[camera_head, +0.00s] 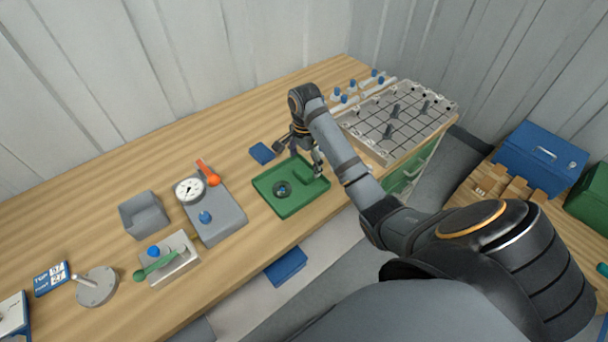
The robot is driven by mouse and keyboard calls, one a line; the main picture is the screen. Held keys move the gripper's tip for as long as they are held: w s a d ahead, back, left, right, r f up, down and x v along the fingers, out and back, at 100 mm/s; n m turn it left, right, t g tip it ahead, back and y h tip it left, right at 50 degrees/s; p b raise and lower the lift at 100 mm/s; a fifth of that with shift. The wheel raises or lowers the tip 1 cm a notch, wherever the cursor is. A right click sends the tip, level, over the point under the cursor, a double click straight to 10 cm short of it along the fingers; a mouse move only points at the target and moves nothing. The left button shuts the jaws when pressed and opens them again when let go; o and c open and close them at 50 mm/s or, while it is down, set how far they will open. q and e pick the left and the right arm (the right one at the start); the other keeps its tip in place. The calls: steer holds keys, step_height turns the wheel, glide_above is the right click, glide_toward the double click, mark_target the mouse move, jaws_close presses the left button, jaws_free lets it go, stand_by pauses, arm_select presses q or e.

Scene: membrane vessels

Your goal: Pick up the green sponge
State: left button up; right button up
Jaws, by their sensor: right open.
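A green tray (290,209) lies on the wooden bench near its front edge. A green shape (307,177) in the tray's right part looks like the green sponge, but its outline blends with the tray and is partly hidden by my gripper. My right gripper (306,162) is open, pointing down over the right part of the tray, close above that shape. I cannot tell whether it touches it. My left gripper is out of view.
A small dark round part (282,188) lies in the tray. A blue block (262,153) lies behind it. A grey gauge unit (217,213) with an orange lever stands to the left. A grid plate (396,117) with pegs lies to the right. The back left of the bench is clear.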

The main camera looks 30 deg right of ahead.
mark_target(304, 171)
steer(key=f, duration=0.3)
steer(key=shift+w+a+f, duration=0.1)
steer(key=shift+w+f, duration=0.1)
steer(key=shift+f, duration=0.15)
steer(key=shift+s+r, duration=0.1)
steer(key=shift+s, duration=0.05)
steer(key=c, duration=1)
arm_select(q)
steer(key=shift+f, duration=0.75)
